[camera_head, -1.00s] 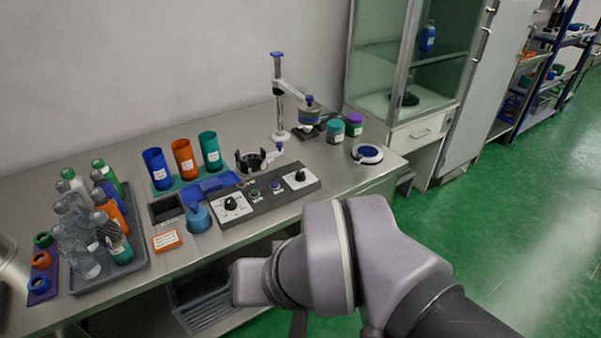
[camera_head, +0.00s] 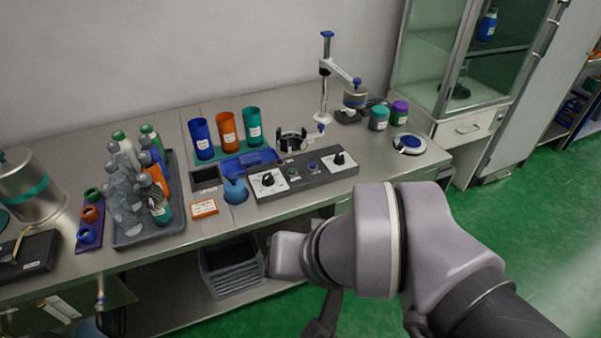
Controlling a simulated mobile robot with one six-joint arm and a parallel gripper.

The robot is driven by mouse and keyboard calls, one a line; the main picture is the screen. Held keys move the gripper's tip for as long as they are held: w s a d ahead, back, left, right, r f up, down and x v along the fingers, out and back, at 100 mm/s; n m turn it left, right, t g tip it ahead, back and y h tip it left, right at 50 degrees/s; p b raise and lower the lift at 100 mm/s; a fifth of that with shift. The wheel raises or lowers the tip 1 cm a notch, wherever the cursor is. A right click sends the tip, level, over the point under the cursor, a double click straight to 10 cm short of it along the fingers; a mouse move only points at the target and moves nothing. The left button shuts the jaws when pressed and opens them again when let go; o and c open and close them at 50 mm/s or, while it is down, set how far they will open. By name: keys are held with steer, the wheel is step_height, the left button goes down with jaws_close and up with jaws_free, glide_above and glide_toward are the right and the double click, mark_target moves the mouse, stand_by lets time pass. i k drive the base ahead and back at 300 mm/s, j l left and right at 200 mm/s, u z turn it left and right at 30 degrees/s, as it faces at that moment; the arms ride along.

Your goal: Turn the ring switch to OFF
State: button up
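A dark control panel (camera_head: 305,177) lies along the front of the steel bench. It has a black rotary knob (camera_head: 268,180) on a white plate at its left and another black knob (camera_head: 339,159) on a white plate at its right. Small green and blue buttons sit between them. The labels are too small to read, so I cannot tell which knob is the ring switch or its setting. A dark ring fixture (camera_head: 291,141) stands just behind the panel. My arm is in front of the bench, right of and below the panel, touching nothing there. My gripper's fingers cannot be made out; only a dark part shows at the bottom edge.
Blue, orange and teal cups (camera_head: 228,132) stand behind a blue tray. A grey tray (camera_head: 127,235) of bottles is at the left. A stand with an arm (camera_head: 325,80) rises behind the panel. Jars (camera_head: 379,118) and a round blue-white dish (camera_head: 408,143) are at the right.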

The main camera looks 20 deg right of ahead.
mark_target(339, 160)
steer(key=i+l+u, duration=0.45)
steer(key=i+l, duration=0.2)
steer(key=l, duration=0.25)
